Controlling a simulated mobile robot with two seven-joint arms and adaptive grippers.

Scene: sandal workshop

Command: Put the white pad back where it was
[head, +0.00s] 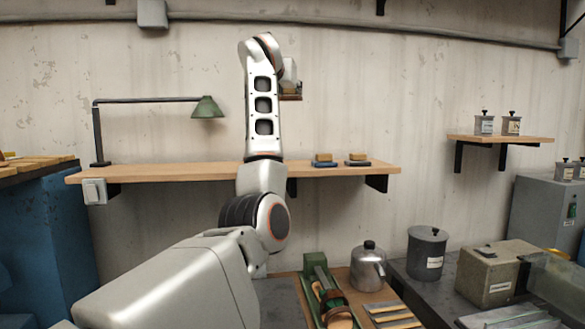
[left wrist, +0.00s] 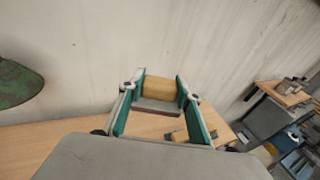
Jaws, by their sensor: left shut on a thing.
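My left gripper (head: 290,84) is raised in front of the wall above the shelf, partly hidden behind my own arm in the head view. In the left wrist view its green-lined fingers (left wrist: 162,90) are shut on a wooden-backed pad block (left wrist: 171,88). The block's lower layer looks grey-brown there, and I cannot tell that it is white. Two similar blocks sit on the wall shelf (head: 210,172): one with a blue base (head: 324,164) and one with a dark base (head: 358,163). My right gripper is out of view.
A green lamp (head: 207,107) stands over the shelf's left part. A smaller shelf (head: 490,139) with tins is at the right. The shelf's right end looks clear.

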